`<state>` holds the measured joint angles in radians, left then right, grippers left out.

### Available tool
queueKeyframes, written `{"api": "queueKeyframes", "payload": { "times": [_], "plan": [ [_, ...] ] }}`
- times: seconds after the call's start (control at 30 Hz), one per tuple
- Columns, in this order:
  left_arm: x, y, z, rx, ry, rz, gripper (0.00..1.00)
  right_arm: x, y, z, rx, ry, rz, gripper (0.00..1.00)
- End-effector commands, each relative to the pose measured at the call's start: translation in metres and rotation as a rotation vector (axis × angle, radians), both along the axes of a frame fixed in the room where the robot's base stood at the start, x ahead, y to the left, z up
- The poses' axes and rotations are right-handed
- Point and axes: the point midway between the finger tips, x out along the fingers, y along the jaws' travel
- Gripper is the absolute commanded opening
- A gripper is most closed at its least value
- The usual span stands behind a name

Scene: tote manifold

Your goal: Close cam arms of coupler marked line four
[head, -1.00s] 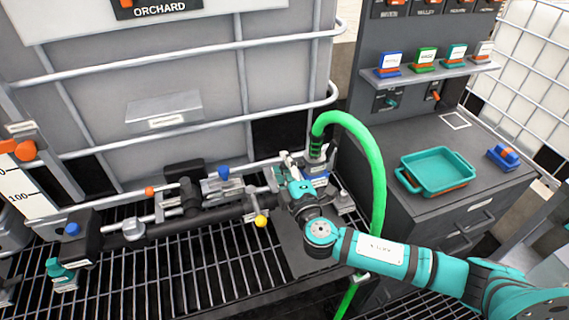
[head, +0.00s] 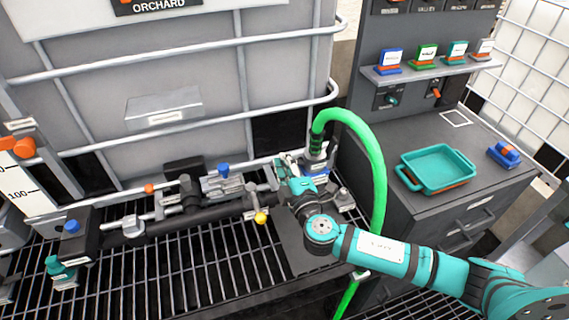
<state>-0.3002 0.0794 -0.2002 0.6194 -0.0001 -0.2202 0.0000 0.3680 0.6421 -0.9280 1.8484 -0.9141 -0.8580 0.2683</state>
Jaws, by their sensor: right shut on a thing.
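The coupler (head: 316,152) stands at the right end of the manifold, below the green hose (head: 372,150). A blue part shows at its base. My right gripper (head: 292,162) is at the coupler's left side and is shut on a cam arm, which the gripper mostly hides. Any line marking on the coupler is too small to read. My left gripper is not in view.
The dark manifold pipe (head: 160,225) runs left over a metal grating (head: 190,270), with a yellow knob (head: 260,217) beside my gripper. A tote (head: 190,80) in a cage stands behind. A teal tray (head: 440,168) sits on the grey cabinet (head: 430,205) at right.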

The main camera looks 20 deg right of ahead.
Motion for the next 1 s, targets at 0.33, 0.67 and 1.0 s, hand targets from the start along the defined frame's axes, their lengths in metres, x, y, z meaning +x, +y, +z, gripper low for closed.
{"api": "queueKeyframes", "payload": {
  "times": [0.33, 0.67, 1.0],
  "plan": [
    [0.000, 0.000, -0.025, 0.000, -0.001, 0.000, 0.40, 0.000, -0.004, 0.005, 0.232, 0.008, -0.002, 0.00],
    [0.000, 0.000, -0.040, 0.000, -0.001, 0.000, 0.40, 0.000, -0.013, 0.020, 0.546, 0.020, -0.002, 0.00],
    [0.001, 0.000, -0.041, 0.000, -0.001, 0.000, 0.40, 0.001, -0.023, 0.029, 0.827, 0.032, -0.002, 0.00]
  ]
}}
